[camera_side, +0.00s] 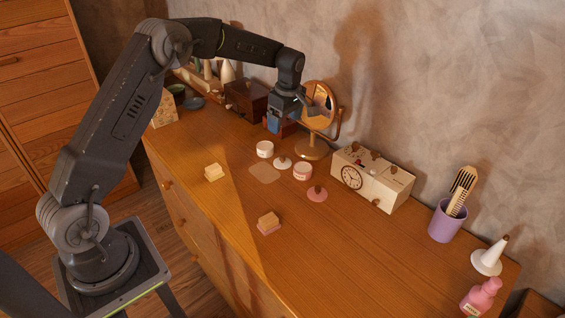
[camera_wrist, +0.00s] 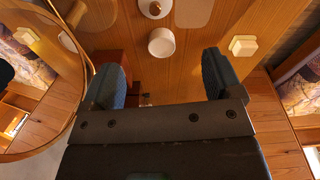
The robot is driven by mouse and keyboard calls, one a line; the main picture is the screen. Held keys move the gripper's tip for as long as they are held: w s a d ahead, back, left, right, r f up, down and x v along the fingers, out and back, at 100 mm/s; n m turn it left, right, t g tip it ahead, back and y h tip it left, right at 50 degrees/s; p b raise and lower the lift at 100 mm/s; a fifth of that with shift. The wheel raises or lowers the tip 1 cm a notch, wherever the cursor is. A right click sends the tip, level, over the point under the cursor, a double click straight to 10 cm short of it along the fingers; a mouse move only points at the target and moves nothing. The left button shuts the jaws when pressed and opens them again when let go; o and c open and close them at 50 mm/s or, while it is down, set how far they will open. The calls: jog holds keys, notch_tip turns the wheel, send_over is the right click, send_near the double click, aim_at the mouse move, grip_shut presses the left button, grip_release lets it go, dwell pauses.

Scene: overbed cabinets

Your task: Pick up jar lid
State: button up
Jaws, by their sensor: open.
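A white jar lid with a brown knob (camera_side: 282,163) lies on the dresser top between a white jar (camera_side: 265,149) and a pink-labelled jar (camera_side: 303,171). In the wrist view the white lid (camera_wrist: 155,9) is at the top edge, partly cut off, beyond the white jar (camera_wrist: 161,42). A pink lid with a brown knob (camera_side: 317,194) lies nearer the front. My gripper (camera_side: 274,122) is above the dresser near the mirror, behind the jars and apart from both lids. In the wrist view my gripper (camera_wrist: 164,78) is open, with nothing between its fingers.
A round standing mirror (camera_side: 318,106) is close beside my gripper. A dark box (camera_side: 246,98) stands behind. A clock box (camera_side: 371,179) stands right of the jars.

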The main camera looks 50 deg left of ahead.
send_over(282, 156)
jog(key=f, duration=0.9)
jog(key=shift+s+d+f, duration=0.1)
jog(key=shift+d+f, duration=0.15)
jog(key=shift+a+f, duration=0.15)
jog(key=shift+f, duration=2.55)
jog(key=c, duration=0.9)
jog(key=shift+o, duration=0.2)
jog(key=shift+r, duration=0.1)
